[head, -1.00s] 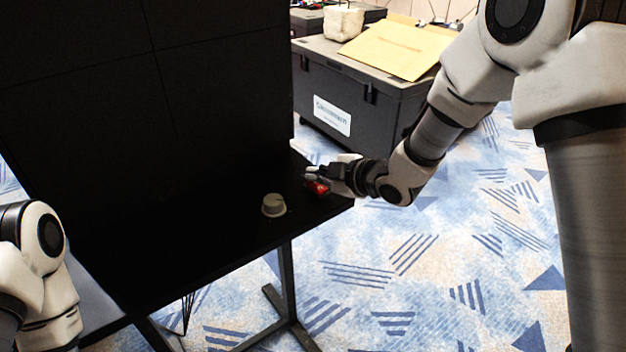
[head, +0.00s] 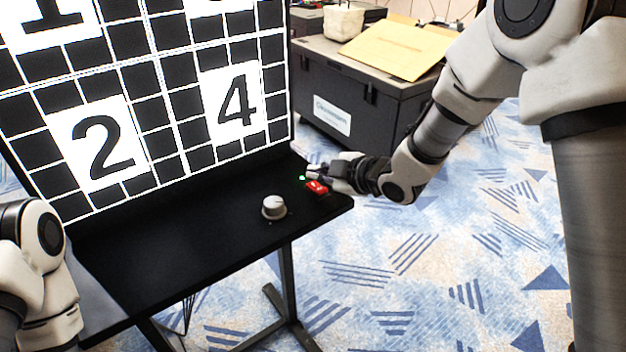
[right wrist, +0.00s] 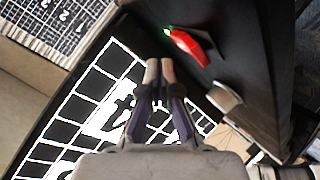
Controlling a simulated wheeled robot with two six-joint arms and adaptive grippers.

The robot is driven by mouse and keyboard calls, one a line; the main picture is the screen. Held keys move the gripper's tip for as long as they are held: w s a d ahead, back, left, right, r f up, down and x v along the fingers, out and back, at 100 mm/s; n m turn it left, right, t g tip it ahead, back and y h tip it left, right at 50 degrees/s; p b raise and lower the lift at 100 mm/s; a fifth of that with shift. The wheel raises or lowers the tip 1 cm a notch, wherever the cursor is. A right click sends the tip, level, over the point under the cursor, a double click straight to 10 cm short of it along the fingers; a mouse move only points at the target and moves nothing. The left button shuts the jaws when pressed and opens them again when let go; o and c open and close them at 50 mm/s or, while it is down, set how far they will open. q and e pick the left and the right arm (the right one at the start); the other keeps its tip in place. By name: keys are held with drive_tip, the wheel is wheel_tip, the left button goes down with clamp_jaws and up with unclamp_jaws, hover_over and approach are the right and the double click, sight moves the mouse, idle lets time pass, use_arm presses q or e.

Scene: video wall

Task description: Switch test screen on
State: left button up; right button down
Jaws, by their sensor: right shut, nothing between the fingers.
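The screen (head: 190,120) is lit with a black and white grid and large numerals, 2 and 4 among them. It also shows in the right wrist view (right wrist: 62,132). A red switch (head: 317,187) sits at the right end of the black shelf (head: 215,237) below the screen. A small green light (head: 302,178) glows beside it. In the right wrist view the red switch (right wrist: 191,47) is just beyond my fingertips. My right gripper (head: 312,171) is shut and empty, close to the switch; I cannot tell whether it touches. My left gripper is out of view.
A grey-white knob (head: 274,207) stands on the shelf left of the switch. A dark case (head: 350,95) behind carries a cardboard envelope (head: 398,48) and a pale block (head: 343,22). Patterned carpet (head: 420,270) at the right is clear.

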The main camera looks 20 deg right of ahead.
sight(323, 190)
drive_tip(key=r+p, duration=0.1)
drive_tip(key=s+r+p, duration=0.1)
drive_tip(key=r, duration=0.1)
drive_tip(key=r+p, duration=0.1)
drive_tip(key=r, duration=0.1)
drive_tip(key=shift+s+d, duration=0.2)
drive_tip(key=shift+d, duration=0.05)
drive_tip(key=shift+f, duration=0.15)
